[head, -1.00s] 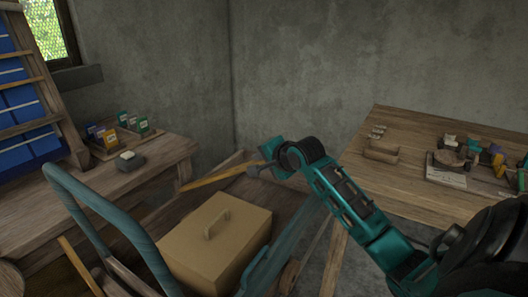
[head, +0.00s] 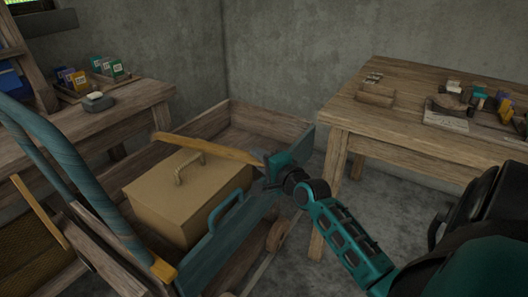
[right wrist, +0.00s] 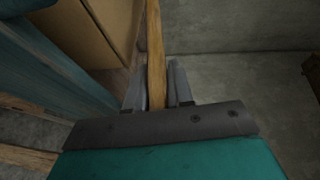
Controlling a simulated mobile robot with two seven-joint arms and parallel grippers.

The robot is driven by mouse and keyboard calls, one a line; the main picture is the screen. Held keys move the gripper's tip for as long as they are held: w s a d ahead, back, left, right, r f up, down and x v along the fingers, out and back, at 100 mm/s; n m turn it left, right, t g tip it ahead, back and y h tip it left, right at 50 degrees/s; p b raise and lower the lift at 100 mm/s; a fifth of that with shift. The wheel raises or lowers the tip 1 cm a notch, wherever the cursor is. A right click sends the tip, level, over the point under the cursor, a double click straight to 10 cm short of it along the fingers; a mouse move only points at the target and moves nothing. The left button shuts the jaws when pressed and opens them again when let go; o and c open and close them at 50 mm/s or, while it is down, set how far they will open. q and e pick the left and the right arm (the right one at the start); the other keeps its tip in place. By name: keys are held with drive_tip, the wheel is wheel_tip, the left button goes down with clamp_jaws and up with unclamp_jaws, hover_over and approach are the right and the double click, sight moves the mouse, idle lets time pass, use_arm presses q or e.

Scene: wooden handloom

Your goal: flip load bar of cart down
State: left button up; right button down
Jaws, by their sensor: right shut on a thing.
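The load bar (head: 207,149) is a yellow wooden bar above the cart, slanting down to the right over the tan lidded box. My right gripper (head: 266,170) is shut on its right end, near the cart's teal side. In the right wrist view the bar (right wrist: 155,45) runs between the two grey fingers of the gripper (right wrist: 157,88). The wooden cart (head: 262,119) has a tall curved teal handle (head: 85,185) at the left. The bar's far left end shows free in the air. My left gripper is not in view.
The tan box (head: 165,208) with a handle sits in the cart. A teal side panel (head: 215,245) with a handle stands on the near side. A wooden table (head: 400,120) with small items is at right; another bench (head: 105,125) is at left. Bare floor lies between cart and table.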

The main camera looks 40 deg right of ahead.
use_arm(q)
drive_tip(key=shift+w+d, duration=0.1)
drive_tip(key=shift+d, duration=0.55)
use_arm(e)
drive_tip(key=shift+f, duration=0.65)
drive_tip(key=c, duration=1.1)
unclamp_jaws()
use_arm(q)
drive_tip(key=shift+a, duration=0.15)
use_arm(e)
drive_tip(key=shift+s+t, duration=0.1)
drive_tip(key=shift+t, duration=0.2)
use_arm(q)
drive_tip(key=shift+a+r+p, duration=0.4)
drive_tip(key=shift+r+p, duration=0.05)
drive_tip(key=shift+p, duration=0.75)
use_arm(e)
drive_tip(key=shift+s+a+r, duration=0.25)
drive_tip(key=shift+s, duration=1.85)
drive_tip(key=shift+s+a+r, duration=0.2)
drive_tip(key=shift+s+a, duration=0.05)
drive_tip(key=shift+s, duration=1.9)
drive_tip(key=shift+s+a+r, duration=0.25)
drive_tip(key=shift+s, duration=1.85)
